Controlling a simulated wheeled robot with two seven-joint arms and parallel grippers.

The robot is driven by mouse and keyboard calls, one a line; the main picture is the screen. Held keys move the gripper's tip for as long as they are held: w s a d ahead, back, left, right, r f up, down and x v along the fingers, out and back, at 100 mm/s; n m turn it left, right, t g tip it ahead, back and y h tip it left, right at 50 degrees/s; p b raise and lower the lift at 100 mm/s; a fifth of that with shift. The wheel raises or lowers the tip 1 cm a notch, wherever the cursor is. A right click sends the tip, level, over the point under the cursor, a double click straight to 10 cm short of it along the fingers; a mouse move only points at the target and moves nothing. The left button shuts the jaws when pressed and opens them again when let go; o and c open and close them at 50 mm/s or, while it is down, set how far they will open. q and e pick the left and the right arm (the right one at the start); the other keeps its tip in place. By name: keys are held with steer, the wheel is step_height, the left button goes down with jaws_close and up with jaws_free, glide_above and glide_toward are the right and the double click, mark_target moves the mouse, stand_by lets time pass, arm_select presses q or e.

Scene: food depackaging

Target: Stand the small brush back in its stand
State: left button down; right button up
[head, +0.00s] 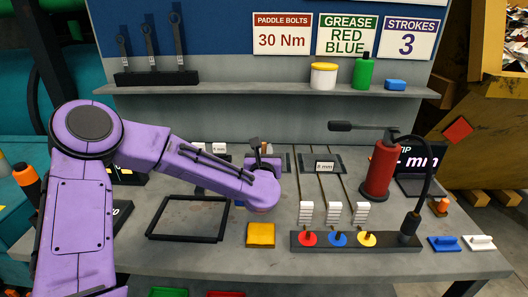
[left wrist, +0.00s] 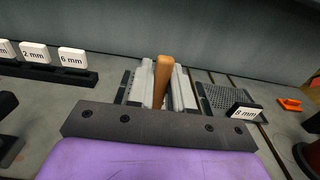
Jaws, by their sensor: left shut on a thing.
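My left gripper (left wrist: 164,92) is shut on a brown wooden handle (left wrist: 163,78), which I take to be the small brush. The handle stands nearly upright between the two grey fingers. The brush's lower end is hidden from the left wrist camera. In the head view the left gripper (head: 262,160) is over the back middle of the bench, mostly behind its purple wrist. I cannot make out the brush's stand for certain in either view. My right gripper is not in view.
On the grey bench (head: 165,255) lie a black-framed tray (head: 150,236) and a yellow block (head: 260,235). To the right are a strip with coloured knobs (head: 338,248), a red cylinder (head: 379,172) and an 8 mm label (head: 324,167). A shelf (head: 220,91) runs behind.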

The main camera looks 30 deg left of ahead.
arm_select(q)
steer(key=shift+f, duration=0.15)
steer(key=c, duration=0.9)
jaws_free()
steer(key=shift+c, duration=0.2)
steer(key=b+v, duration=0.3)
steer(key=v, duration=0.7)
steer(key=shift+s+d, duration=0.1)
steer(key=shift+s, duration=0.15)
